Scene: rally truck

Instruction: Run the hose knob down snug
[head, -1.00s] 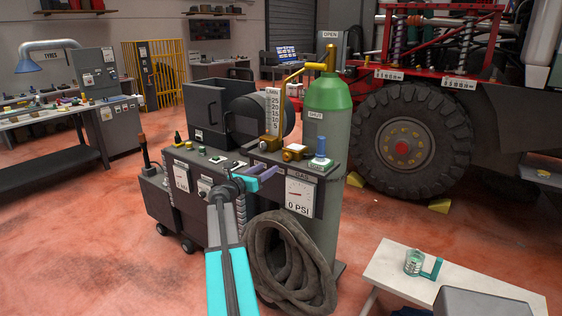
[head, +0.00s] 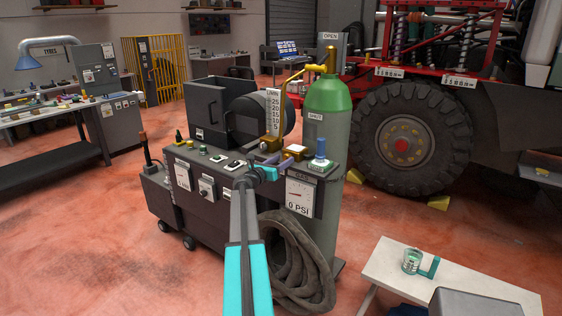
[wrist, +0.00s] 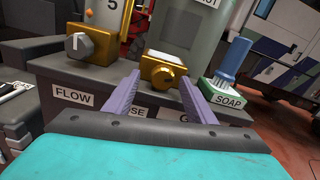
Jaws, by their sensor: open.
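A brass fitting with a pale, flat-topped piece (wrist: 163,66) stands on the cart's top edge, above a partly hidden label ending in "SE"; I take it for the hose knob. In the head view the brass fitting (head: 293,152) is at the cart's front edge. My gripper (wrist: 159,84) is open, its two purple fingers apart and pointing toward the fitting, which shows between and beyond the fingertips. In the head view my gripper (head: 280,168) is just in front of the fitting. I cannot tell whether the fingers touch it. Nothing is held.
A green gas cylinder (head: 327,95) stands behind. A pressure gauge (head: 300,195) reads 0 PSI. A coiled hose (head: 297,262) hangs below. A white bench (head: 400,285) is at right.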

